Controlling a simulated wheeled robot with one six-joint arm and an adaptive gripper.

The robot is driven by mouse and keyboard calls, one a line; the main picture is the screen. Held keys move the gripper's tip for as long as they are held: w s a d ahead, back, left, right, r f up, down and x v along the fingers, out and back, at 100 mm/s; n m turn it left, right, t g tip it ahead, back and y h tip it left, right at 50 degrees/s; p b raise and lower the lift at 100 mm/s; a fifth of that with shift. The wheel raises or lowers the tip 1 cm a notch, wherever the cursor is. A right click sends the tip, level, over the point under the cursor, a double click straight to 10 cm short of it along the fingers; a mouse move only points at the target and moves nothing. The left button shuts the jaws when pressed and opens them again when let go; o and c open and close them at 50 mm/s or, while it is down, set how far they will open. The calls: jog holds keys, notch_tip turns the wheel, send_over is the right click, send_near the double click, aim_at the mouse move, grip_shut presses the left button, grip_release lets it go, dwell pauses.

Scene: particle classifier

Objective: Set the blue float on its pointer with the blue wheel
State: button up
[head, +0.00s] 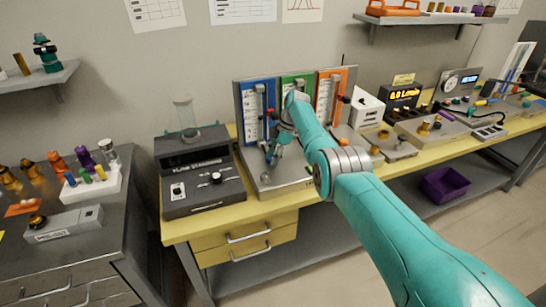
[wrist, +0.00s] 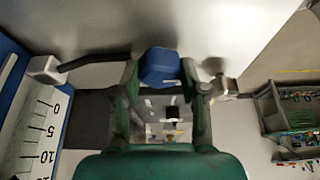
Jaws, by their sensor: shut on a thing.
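The blue flowmeter panel (head: 246,112), with a white scale and tube, stands at the left of three panels on the yellow bench. In the head view my gripper (head: 272,154) is in front of the blue panel's lower end and largely covers the wheel. I cannot make out the blue float or its pointer.
The green panel (head: 288,80) is partly behind my arm, and the orange panel (head: 350,76) is to its right. A dark box (head: 200,165) with a glass tube stands close on the left. A white box (head: 367,108) stands to the right.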

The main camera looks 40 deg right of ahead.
dwell(0.4)
jog(key=o, duration=1.1)
jog(key=shift+o, duration=0.2)
jog(key=v, duration=1.2)
